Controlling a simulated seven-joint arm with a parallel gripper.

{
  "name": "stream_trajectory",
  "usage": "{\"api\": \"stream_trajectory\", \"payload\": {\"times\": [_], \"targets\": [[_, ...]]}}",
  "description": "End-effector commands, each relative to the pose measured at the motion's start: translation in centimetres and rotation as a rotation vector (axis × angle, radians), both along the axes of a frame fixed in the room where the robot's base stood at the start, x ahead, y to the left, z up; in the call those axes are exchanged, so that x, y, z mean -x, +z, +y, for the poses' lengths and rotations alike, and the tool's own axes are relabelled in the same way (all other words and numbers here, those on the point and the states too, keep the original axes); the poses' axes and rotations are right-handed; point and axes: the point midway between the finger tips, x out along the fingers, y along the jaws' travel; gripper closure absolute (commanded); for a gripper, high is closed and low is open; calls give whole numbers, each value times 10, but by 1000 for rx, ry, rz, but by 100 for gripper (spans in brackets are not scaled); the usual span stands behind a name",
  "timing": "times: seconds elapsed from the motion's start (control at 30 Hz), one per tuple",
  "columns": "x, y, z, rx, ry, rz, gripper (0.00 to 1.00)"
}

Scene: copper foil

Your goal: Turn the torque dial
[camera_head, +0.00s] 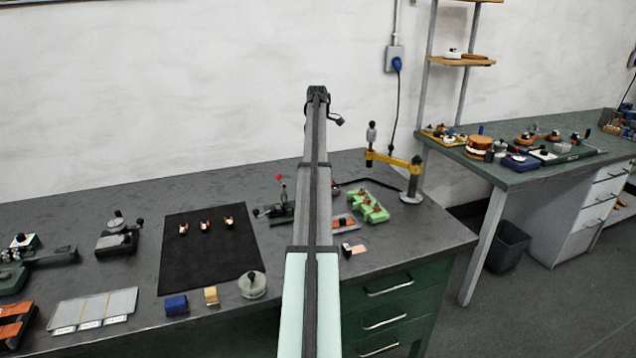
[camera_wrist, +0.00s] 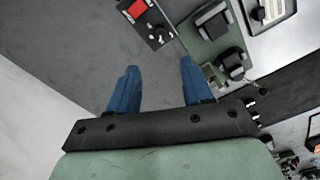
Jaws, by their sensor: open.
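I cannot tell for certain which part is the torque dial. A round pale grey unit with a dark knob (camera_head: 252,284) stands near the front edge. A device with a round top and black knob (camera_head: 117,236) stands left of the black mat. A small dark plate with a red patch and black knob (camera_wrist: 152,22) shows at the top of the wrist view. My gripper (camera_wrist: 158,78) is open and empty. Its two blue fingers are wide apart over bare dark tabletop, touching nothing visible. In the head view my arm hides it.
A green fixture with black blocks (camera_wrist: 218,38) lies to the right of my fingers. A black mat (camera_head: 205,265) holds several small red-and-black parts. A yellow bracket on a post (camera_head: 395,160) and green holders (camera_head: 368,206) stand at the right. Bare tabletop (camera_head: 80,212) lies at the back left.

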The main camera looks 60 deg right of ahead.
Motion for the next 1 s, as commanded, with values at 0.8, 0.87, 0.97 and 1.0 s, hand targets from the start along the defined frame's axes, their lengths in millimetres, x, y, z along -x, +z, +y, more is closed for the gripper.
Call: {"api": "stream_trajectory", "payload": {"times": [0.8, 0.87, 0.97, 1.0], "targets": [[4, -114, 0, -6, 1, 2, 50], [3, -120, 0, -7, 1, 2, 50], [3, -129, -1, -6, 1, 2, 50], [3, -131, -1, -5, 1, 2, 50]]}}
